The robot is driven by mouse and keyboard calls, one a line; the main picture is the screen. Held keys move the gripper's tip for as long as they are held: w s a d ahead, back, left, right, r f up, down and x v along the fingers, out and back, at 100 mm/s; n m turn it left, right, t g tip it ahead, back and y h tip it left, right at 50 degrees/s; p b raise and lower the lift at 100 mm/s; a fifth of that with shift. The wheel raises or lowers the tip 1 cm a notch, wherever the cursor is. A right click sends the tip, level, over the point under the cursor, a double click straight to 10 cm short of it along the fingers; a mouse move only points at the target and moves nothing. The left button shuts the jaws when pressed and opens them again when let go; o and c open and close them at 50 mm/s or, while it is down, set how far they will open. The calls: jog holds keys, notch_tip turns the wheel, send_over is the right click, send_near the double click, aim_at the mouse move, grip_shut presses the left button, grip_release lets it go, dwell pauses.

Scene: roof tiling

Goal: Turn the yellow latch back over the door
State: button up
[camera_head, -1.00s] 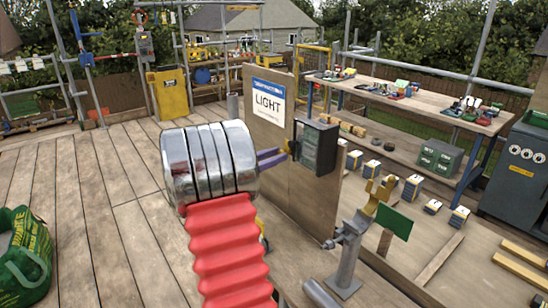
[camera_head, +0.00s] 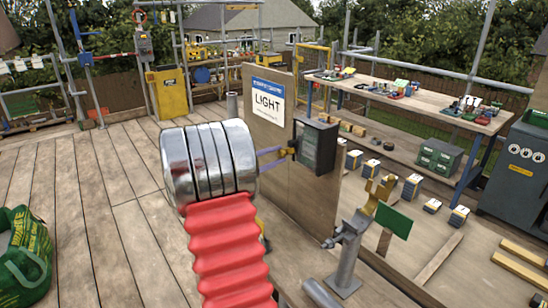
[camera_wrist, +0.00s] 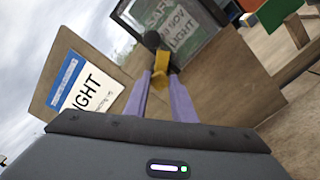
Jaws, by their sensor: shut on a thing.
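A dark box with a glazed door (camera_head: 318,148) is fixed to the upright wooden board; the door also shows at the top of the wrist view (camera_wrist: 182,28). The yellow latch (camera_wrist: 162,68) sits beside the door's frame, below a round black knob in the wrist view. It appears small beside the box in the head view (camera_head: 293,143). My gripper's two purple fingers (camera_wrist: 161,82) are shut on the latch, one on each side. In the head view my gripper (camera_head: 284,154) reaches the box's left side, partly hidden by my silver wrist.
The board (camera_head: 300,190) carries a white and blue LIGHT sign (camera_head: 268,101) close to the left of my fingers. A grey stand with a yellow fork (camera_head: 375,195) and a green plate (camera_head: 394,222) stand to the right. Open decking lies left.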

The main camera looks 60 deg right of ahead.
jog(key=m, duration=0.6)
jog(key=shift+f, duration=0.25)
jog(key=shift+m, duration=0.3)
jog(key=o, duration=1)
jog(key=shift+a, duration=0.1)
jog(key=v, duration=1.3)
jog(key=shift+w+a, duration=0.15)
jog(key=shift+a, duration=0.15)
